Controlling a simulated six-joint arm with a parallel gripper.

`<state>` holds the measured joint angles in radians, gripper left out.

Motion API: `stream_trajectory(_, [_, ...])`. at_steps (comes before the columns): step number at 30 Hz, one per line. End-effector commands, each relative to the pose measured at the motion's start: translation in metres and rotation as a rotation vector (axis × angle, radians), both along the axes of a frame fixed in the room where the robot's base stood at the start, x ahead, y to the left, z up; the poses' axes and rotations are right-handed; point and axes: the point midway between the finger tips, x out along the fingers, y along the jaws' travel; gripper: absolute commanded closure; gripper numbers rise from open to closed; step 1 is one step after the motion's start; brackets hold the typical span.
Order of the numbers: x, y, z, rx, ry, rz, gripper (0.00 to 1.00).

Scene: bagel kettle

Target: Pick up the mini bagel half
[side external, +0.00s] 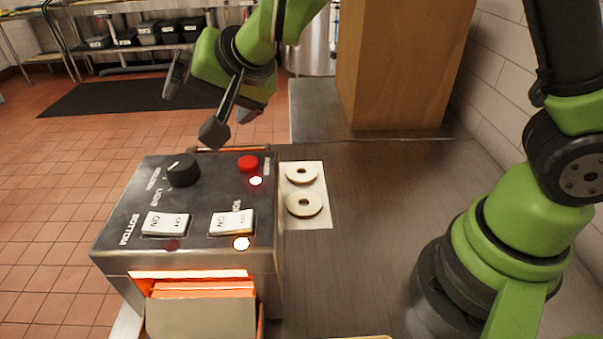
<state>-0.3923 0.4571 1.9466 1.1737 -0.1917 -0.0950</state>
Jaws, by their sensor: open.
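Two pale ring-shaped mini bagel halves lie on a light sheet (318,218) on the metal counter, just right of the toaster box. The far bagel half (301,167) and the near bagel half (305,211) lie flat, close to each other. My gripper (212,105) hangs above the back of the toaster box, up and to the left of both halves. Its fingers are apart and hold nothing that I can see. It does not touch either half.
The toaster box (200,208) has a black knob (182,170), a red button (248,162) and two white switches on top, with an orange glow at its front opening. A tall wooden block (398,70) stands at the back of the counter. Bare counter (375,215) lies right of the sheet.

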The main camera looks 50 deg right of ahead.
Motion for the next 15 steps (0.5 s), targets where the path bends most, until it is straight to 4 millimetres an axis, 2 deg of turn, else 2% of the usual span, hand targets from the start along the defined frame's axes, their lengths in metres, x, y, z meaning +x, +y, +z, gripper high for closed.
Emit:
stream_trajectory(2, [0.010, -0.015, -0.020, -0.021, 0.064, 0.061, 0.00])
stream_trajectory(5, [0.013, -0.038, -0.046, -0.062, 0.174, 0.135, 0.00])
stream_trajectory(10, [0.001, -0.095, -0.091, -0.164, 0.410, 0.203, 0.00])
stream_trajectory(15, [-0.017, -0.147, -0.117, -0.259, 0.599, 0.209, 0.00])
